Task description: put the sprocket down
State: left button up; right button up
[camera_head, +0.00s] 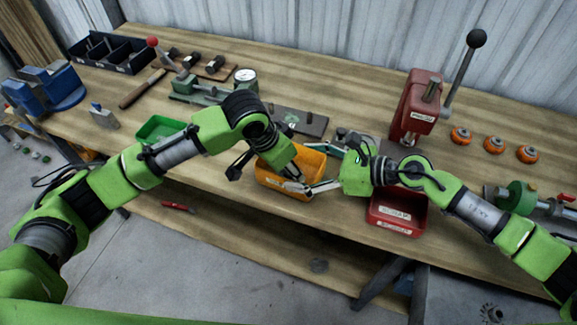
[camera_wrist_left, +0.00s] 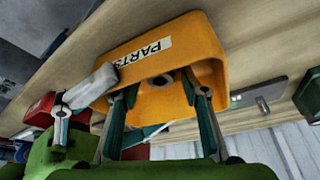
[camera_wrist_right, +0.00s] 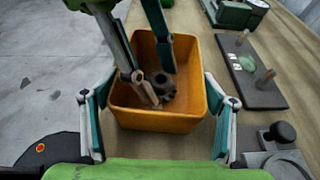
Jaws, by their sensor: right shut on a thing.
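The dark grey sprocket (camera_wrist_right: 167,84) lies in the orange parts bin (camera_wrist_right: 160,121), low inside it. It also shows in the left wrist view (camera_wrist_left: 162,79) as a dark ring. My left gripper (camera_wrist_left: 160,86) reaches down into the bin with its fingers apart, one on each side of the sprocket. It also shows in the head view (camera_head: 291,178), where it hides the sprocket. My right gripper (camera_head: 314,170) is shut on the orange bin, with its fingers against opposite outer sides. The bin is at the bench's front edge; whether it rests there is unclear.
A green bin (camera_head: 161,130) stands left and a red bin (camera_head: 398,217) right along the bench (camera_head: 330,85) front. A red press (camera_head: 415,106) stands behind. A plate with pegs (camera_wrist_right: 247,75) lies behind the orange bin.

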jog(key=shift+f, duration=0.1)
pick_arm(q)
jog(key=v, duration=1.2)
jog(key=shift+r, duration=0.15)
pick_arm(e)
jog(key=o, duration=1.3)
jog(key=shift+d, duration=0.1)
